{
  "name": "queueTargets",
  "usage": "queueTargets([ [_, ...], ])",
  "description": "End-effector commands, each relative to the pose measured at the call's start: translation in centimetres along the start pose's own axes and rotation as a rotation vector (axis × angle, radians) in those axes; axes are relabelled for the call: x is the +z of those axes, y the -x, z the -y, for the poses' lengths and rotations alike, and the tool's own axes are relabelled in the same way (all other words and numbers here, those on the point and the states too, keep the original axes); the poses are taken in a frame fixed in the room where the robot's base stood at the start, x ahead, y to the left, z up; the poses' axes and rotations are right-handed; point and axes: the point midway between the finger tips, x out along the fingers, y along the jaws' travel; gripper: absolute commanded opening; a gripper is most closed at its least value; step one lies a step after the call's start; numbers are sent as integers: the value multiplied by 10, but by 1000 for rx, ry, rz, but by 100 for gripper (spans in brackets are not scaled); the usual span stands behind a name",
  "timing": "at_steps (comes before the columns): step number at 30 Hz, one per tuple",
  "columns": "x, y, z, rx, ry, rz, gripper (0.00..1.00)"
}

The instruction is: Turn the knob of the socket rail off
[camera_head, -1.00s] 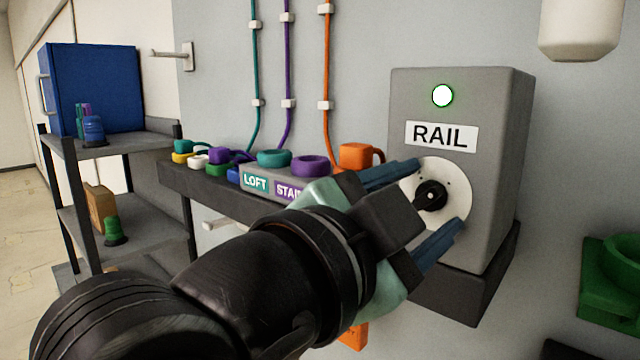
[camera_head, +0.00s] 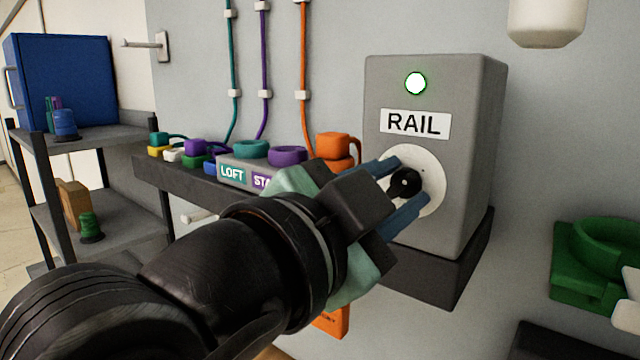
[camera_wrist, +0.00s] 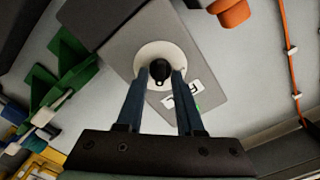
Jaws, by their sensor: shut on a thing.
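The socket rail box (camera_head: 432,215) is a grey wall box with a RAIL label (camera_head: 415,123) and a lit white lamp with a green rim (camera_head: 415,83). Its black knob (camera_head: 405,183) sits on a round white dial (camera_head: 434,190). My gripper (camera_head: 403,187) has its blue fingers on both sides of the knob, shut on it. In the wrist view the knob (camera_wrist: 160,70) shows between the fingertips (camera_wrist: 161,78), in front of the white dial (camera_wrist: 150,52). The fingers hide part of the dial, and the knob's exact pointing is hard to tell.
Left of the box, a dark shelf (camera_head: 150,185) bears teal, purple and orange phones (camera_head: 333,146). A rack with a blue cabinet (camera_head: 70,75) stands far left. A green holder (camera_head: 590,255) is at the right, and a white fixture (camera_head: 545,20) hangs above.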

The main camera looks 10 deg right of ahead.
Motion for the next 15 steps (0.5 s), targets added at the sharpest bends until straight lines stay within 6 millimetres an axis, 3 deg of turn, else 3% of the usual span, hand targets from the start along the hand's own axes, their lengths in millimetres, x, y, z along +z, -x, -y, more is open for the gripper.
queueTargets([
  [15,0,0,2,1,397,-1,0],
])
